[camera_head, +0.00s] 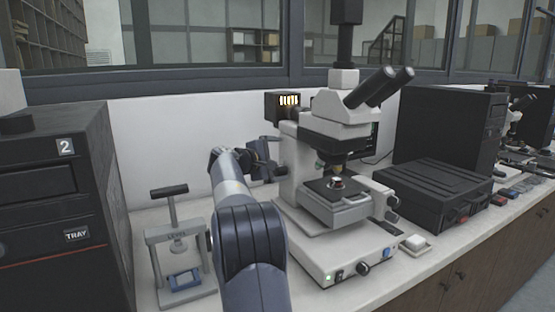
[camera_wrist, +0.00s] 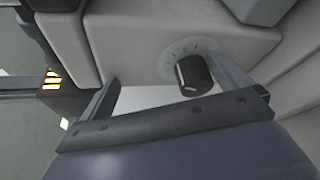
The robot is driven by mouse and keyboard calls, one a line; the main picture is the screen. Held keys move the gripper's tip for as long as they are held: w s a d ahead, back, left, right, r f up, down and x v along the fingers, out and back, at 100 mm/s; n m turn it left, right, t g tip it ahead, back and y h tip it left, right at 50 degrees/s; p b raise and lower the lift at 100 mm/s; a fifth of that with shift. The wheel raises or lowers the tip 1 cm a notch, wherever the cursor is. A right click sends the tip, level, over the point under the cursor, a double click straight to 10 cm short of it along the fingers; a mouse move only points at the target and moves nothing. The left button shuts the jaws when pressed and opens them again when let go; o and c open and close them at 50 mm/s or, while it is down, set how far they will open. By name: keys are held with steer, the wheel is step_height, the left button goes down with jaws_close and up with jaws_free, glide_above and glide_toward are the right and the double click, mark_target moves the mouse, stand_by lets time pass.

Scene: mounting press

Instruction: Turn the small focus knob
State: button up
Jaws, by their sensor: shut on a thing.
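The small focus knob (camera_wrist: 194,75) is a black ridged cylinder with a pale pointer line, in front of a marked dial on the white microscope side. In the wrist view my gripper (camera_wrist: 165,70) has one finger on each side of it. The right finger is close against the knob; contact at the left finger is not clear. In the head view my gripper (camera_head: 268,163) is at the left side of the microscope (camera_head: 325,225), and the knob there is hidden from sight. My gripper is shut on the knob.
A small press stand (camera_head: 177,240) with a blue block is left of my arm. A large black machine (camera_head: 60,200) fills the left.

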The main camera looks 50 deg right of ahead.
steer(key=shift+a+r, duration=0.55)
steer(key=shift+r, duration=0.3)
steer(key=shift+c, duration=0.5)
steer(key=shift+w+a, duration=0.15)
steer(key=shift+a, duration=0.9)
steer(key=c, duration=0.4)
steer(key=a+r, duration=0.2)
steer(key=a, duration=0.7)
steer(key=shift+r, duration=0.2)
steer(key=shift+d+p, duration=0.1)
steer(key=shift+p, duration=0.4)
